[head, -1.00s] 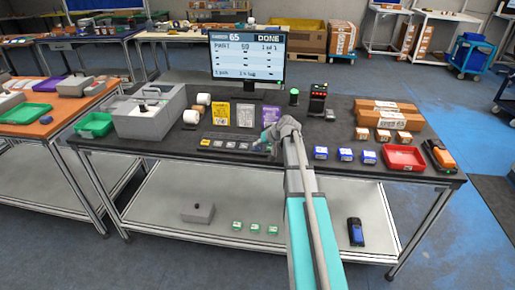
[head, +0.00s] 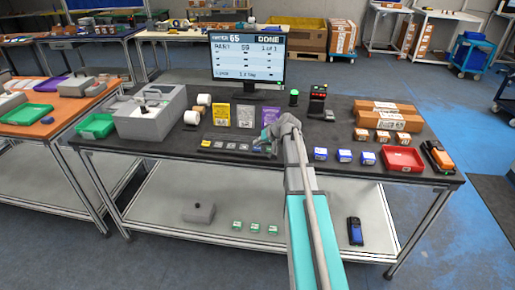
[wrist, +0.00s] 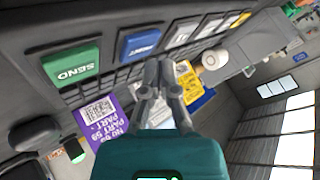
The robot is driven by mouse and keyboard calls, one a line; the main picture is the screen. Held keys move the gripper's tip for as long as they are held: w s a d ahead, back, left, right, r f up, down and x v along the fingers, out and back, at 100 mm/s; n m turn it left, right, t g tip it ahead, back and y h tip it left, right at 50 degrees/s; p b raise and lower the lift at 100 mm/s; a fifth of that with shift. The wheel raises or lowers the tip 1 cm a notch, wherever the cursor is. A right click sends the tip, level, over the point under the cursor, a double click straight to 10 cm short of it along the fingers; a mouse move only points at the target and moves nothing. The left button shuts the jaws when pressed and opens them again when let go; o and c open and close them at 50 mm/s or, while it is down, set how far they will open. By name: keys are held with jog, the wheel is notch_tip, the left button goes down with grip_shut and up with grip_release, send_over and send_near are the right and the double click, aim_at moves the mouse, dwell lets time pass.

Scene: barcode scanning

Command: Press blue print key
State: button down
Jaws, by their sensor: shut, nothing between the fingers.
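The blue print key (wrist: 140,41) sits on the dark key panel between the green SEND key (wrist: 71,65) and a white key (wrist: 181,33) in the wrist view. My gripper (wrist: 161,66) has its two fingers together and empty. Its fingertips appear just below and right of the blue key in the picture and do not cover it; I cannot tell how high they are above the panel. In the head view my gripper (head: 262,143) is over the right end of the key panel (head: 226,152), hiding part of it.
A monitor (head: 246,56) stands behind the panel. Yellow, white and purple packets (head: 246,117) stand between them. Small blue boxes (head: 344,155) and a red tray (head: 403,159) lie to the right. A grey machine (head: 150,110) stands left.

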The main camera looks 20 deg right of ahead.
aim_at(258, 149)
jog(key=shift+r+p, duration=2.55)
jog(key=shift+a, duration=0.1)
jog(key=s+a+f+n+g+h, duration=0.1)
jog(key=s+a+g, duration=0.3)
jog(key=s+a, duration=0.7)
jog(key=s+a+f+n+g+h, duration=0.1)
jog(key=s+a+f+g+h, duration=0.2)
jog(key=s+a, duration=0.8)
jog(key=s+f, duration=0.1)
jog(key=s, duration=0.2)
jog(key=shift+s+a+f+n+g+h, duration=0.2)
jog(key=shift+a+f+n+g+h, duration=0.1)
jog(key=shift+f+g+h, duration=0.1)
